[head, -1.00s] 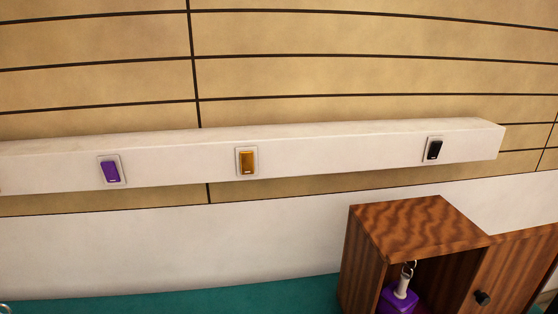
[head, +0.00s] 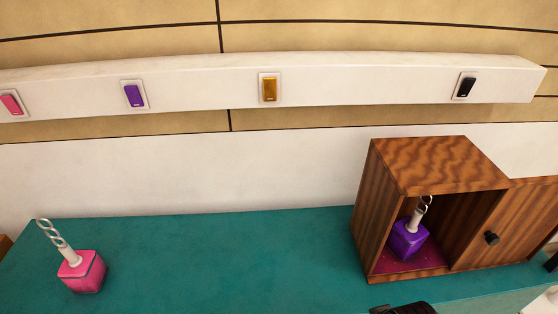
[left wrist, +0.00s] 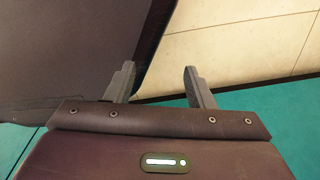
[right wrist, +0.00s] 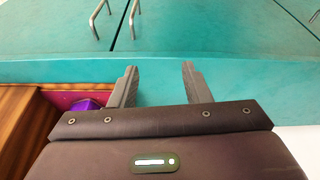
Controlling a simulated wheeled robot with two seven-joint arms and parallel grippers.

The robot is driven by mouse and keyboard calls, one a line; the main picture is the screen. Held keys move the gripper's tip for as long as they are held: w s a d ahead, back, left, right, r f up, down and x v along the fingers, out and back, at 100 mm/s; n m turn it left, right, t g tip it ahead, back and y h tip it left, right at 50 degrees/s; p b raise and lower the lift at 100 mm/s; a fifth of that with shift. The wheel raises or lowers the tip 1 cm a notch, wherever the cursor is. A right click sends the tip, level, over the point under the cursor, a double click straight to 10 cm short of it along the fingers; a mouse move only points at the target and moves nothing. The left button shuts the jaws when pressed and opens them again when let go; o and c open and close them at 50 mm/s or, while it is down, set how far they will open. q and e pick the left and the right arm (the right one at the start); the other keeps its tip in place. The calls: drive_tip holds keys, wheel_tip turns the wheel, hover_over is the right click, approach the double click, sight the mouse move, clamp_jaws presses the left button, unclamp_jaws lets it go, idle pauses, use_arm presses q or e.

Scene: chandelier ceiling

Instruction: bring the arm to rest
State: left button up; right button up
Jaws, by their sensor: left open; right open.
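My left gripper (left wrist: 159,72) shows in the left wrist view with its two fingers apart and nothing between them. My right gripper (right wrist: 158,70) shows in the right wrist view, also open and empty, with a teal surface beyond its fingers. In the head view, a dark shape (head: 405,308) at the bottom edge may be part of my right arm; its jaws cannot be made out there. My left arm does not show in the head view.
A pink block with a twisted stem (head: 82,270) stands on the teal counter (head: 220,265). A purple one (head: 408,238) is inside the wooden cabinet (head: 440,165). Pink (head: 11,104), purple (head: 134,95), orange (head: 269,89) and black (head: 466,86) switches sit on a white ledge. The middle counter is clear.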

drive_tip(key=s+f+g+p, duration=0.1)
drive_tip(key=s+f+p, duration=0.25)
drive_tip(key=f, duration=2.25)
use_arm(q)
drive_tip(key=r, duration=0.1)
drive_tip(key=s+r+p, duration=0.1)
drive_tip(key=r, duration=0.1)
drive_tip(key=s+r, duration=0.1)
drive_tip(key=shift+a+r+p, duration=0.2)
drive_tip(key=shift+r+p, duration=0.2)
use_arm(e)
drive_tip(key=s+d+f, duration=0.2)
drive_tip(key=s+f, duration=0.4)
drive_tip(key=s, duration=0.3)
drive_tip(key=s+d+f+g, duration=0.1)
drive_tip(key=s+f, duration=0.6)
drive_tip(key=s, duration=0.2)
drive_tip(key=shift+s+d+f, duration=0.15)
drive_tip(key=shift+s+d, duration=0.1)
drive_tip(key=shift+d, duration=0.1)
use_arm(q)
drive_tip(key=shift+c, duration=0.3)
use_arm(e)
drive_tip(key=shift+s, duration=0.15)
drive_tip(key=shift+c, duration=0.2)
